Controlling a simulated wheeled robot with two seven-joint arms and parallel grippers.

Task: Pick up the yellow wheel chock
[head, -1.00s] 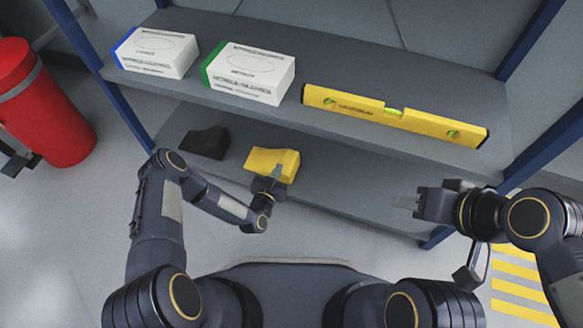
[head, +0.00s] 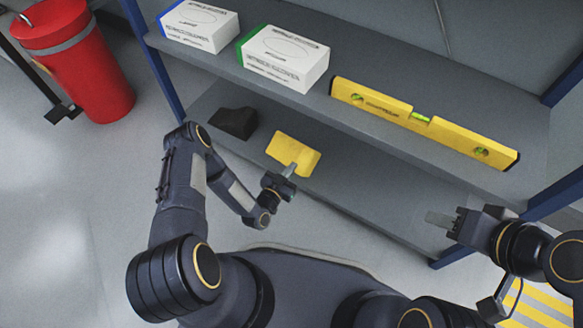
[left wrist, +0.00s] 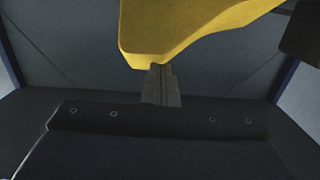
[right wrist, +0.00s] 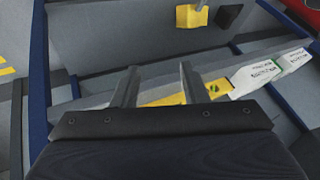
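The yellow wheel chock (head: 291,152) sits on the lower shelf, near its front edge. My left gripper (head: 291,168) is at the chock's near side, its fingers overlapping the chock's front in the head view. In the left wrist view the fingers (left wrist: 161,84) are together with nothing visible between them, and the chock (left wrist: 185,30) lies just beyond the tips. Contact with it cannot be told. My right gripper (head: 441,220) is to the right, in front of the shelf; the right wrist view shows its fingers (right wrist: 157,88) apart and empty.
A black wheel chock (head: 234,122) lies left of the yellow one. The upper shelf (head: 350,60) overhangs behind and carries two white boxes (head: 200,25) (head: 284,57) and a yellow spirit level (head: 425,122). A blue post (head: 558,192) stands near my right gripper. A red cylinder (head: 80,65) stands far left.

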